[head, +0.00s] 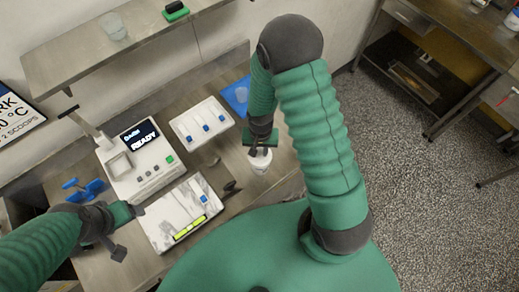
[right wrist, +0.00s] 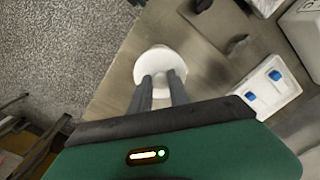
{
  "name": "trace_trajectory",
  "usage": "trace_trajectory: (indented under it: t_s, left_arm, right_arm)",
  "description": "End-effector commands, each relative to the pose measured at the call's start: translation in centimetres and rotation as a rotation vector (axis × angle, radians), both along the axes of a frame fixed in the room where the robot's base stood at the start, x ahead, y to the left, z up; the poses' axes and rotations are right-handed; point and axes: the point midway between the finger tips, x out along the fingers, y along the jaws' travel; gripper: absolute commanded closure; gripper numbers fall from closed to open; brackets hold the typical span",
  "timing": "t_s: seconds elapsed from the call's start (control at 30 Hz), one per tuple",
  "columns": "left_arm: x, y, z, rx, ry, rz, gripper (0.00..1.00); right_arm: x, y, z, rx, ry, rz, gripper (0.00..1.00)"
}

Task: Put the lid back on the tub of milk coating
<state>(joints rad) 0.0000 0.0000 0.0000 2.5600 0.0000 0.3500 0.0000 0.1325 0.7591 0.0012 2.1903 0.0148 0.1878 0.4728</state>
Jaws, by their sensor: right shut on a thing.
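A small white tub (head: 260,165) stands on the steel bench near its right edge, below my right gripper (head: 258,148). In the right wrist view, the two dark fingers of my right gripper (right wrist: 160,80) are shut on a white round lid (right wrist: 173,62). The lid is over the tub; I cannot tell whether it touches the rim. The fingers and lid hide most of the tub's top. My left gripper (head: 128,232) is at the lower left in the head view, its fingers apart and empty, beside the marble slab.
A white machine (head: 140,165) with a READY screen stands left of the tub. A white tray (head: 202,124) with blue-ended items, a marble slab (head: 165,233) and a blue mat (head: 236,96) lie on the bench. A dark object (head: 230,187) lies near the tub. A shelf (head: 75,62) runs above.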

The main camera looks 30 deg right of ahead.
Motion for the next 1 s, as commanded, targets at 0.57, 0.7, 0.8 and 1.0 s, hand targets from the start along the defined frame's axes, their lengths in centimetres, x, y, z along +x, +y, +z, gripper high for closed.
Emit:
trace_trajectory:
  t_s: [0.57, 0.7, 0.8, 1.0]
  left_arm:
    - [0.0, 0.0, 0.0, 0.0, 0.0, 0.0, 0.27]
    - [0.0, 0.0, 0.0, 0.0, 0.0, 0.0, 0.27]
    - [0.0, 0.0, 0.0, 0.0, 0.0, 0.0, 0.27]
    - [0.0, 0.0, 0.02, 0.0, 0.0, 0.0, 0.27]
  right_arm:
    - [0.0, 0.0, 0.0, 0.0, 0.0, 0.0, 0.53]
    - [0.0, 0.0, 0.0, 0.0, 0.0, 0.0, 0.34]
    - [0.0, 0.0, 0.0, 0.0, 0.0, 0.0, 0.31]
    - [0.0, 0.0, 0.03, 0.0, 0.0, 0.0, 0.31]
